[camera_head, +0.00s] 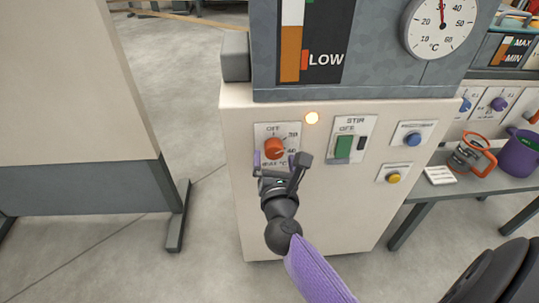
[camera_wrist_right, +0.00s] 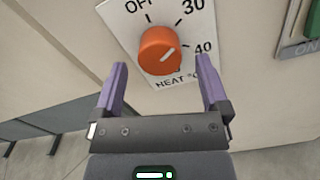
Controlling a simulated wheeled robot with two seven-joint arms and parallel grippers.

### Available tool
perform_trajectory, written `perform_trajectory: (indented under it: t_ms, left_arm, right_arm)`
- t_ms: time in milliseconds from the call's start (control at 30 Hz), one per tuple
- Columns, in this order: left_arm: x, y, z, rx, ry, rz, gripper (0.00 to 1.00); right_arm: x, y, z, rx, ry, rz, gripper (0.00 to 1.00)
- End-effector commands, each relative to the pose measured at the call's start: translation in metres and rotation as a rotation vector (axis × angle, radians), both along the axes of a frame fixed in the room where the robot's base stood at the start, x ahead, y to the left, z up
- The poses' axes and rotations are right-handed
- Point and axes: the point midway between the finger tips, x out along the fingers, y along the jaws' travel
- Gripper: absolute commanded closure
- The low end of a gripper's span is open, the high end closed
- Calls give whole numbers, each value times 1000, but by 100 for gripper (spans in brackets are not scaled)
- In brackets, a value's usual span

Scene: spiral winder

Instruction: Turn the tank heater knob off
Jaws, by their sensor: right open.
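The orange heater knob (camera_head: 274,148) sits on a white plate marked OFF, 30, 40 and HEAT °C, on the front of the cream cabinet. It also shows in the right wrist view (camera_wrist_right: 160,48), where its white line points to the right, on the numbered side and away from OFF. My right gripper (camera_head: 280,159) is open in front of the plate. In the wrist view its purple fingers (camera_wrist_right: 162,64) are on either side and just below the knob, apart from it. My left gripper is not in view.
A tank with a LOW mark and dial (camera_head: 440,25) stands above. A side table (camera_head: 470,188) holds a purple mug (camera_head: 517,157).

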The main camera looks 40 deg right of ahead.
Motion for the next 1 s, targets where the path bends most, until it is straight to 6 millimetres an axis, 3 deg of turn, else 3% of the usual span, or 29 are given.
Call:
perform_trajectory:
  t_ms: [200, 467, 900, 1000]
  left_arm:
    - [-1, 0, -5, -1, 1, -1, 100]
    - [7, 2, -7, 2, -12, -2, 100]
    - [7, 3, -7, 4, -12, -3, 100]
    - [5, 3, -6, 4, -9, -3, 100]
  right_arm:
    - [19, -12, -1, -3, 2, 0, 5]
    - [21, -13, -1, -3, 3, 0, 5]
    - [20, -12, -1, -3, 3, 0, 96]
    - [20, -12, -1, -5, 4, 0, 99]
